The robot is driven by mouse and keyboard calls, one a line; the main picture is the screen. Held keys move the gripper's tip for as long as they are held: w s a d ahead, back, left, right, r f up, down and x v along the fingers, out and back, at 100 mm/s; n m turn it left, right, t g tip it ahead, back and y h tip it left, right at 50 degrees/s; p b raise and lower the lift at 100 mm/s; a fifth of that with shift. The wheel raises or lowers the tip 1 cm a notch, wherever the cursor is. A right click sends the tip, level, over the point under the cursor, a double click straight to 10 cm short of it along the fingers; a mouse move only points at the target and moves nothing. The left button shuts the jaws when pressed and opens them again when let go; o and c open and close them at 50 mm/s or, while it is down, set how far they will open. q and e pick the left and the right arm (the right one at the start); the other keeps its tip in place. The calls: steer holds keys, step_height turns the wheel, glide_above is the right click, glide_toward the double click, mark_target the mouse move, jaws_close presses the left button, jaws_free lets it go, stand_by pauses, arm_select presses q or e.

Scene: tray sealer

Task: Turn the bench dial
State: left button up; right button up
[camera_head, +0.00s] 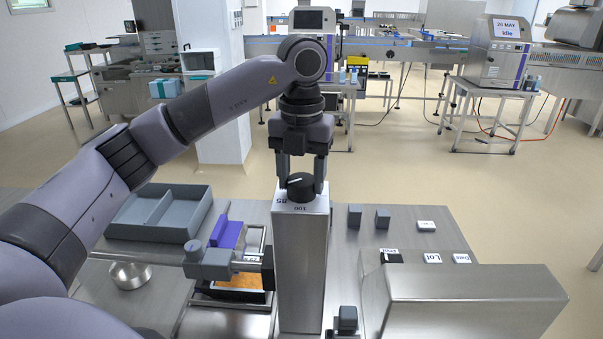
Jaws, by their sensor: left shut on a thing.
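The bench dial (300,187) is a round black knob with a white pointer line. It sits on top of a tall metal post (301,270) with printed numbers beside it, among them 100 and 85. My left gripper (301,180) points straight down over the post, with one finger on each side of the dial. It is shut on the dial. The rear of the dial is partly hidden by the gripper. My right gripper is not in view.
A grey divided tray (160,237) and a metal bowl (131,274) are left of the post. A sealer with a purple part (228,234) stands close by. Dark blocks (355,216), white labels (433,258) and a metal housing (470,305) are to the right.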

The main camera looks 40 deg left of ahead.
mark_target(301, 180)
arm_select(q)
steer(key=n, duration=0.5)
steer(key=shift+n, duration=0.4)
steer(key=n, duration=0.5)
steer(key=shift+n, duration=0.3)
steer(key=o, duration=1)
steer(key=shift+o, duration=0.2)
steer(key=shift+r, duration=3.6)
steer(key=shift+s, duration=0.1)
